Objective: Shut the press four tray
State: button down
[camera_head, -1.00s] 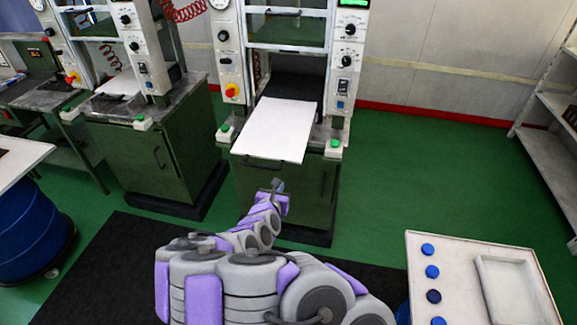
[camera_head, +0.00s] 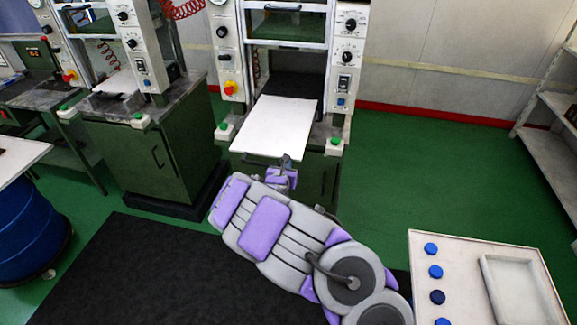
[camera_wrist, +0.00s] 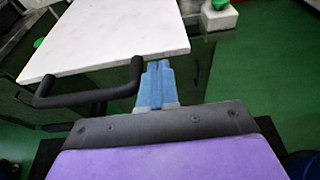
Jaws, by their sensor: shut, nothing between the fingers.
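The press tray (camera_head: 273,128) is a white flat plate pulled out of the press (camera_head: 289,60) toward me. In the wrist view the tray (camera_wrist: 110,38) fills the upper left. Its black bar handle (camera_wrist: 85,98) runs along the front edge. My gripper (camera_head: 287,160) is shut and empty at the tray's front edge, toward its right. In the wrist view the blue fingers (camera_wrist: 156,68) are together beside the right end of the handle. I cannot tell whether they touch the handle or the tray.
A second press cabinet (camera_head: 150,155) stands at the left. A white table (camera_head: 470,245) with several blue caps (camera_head: 435,272) and a shallow tray (camera_head: 488,262) is at the lower right. Blue drum (camera_head: 35,235) is at the lower left.

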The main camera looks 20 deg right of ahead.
jog(key=shift+w+d, duration=0.45)
jog(key=shift+w, duration=0.3)
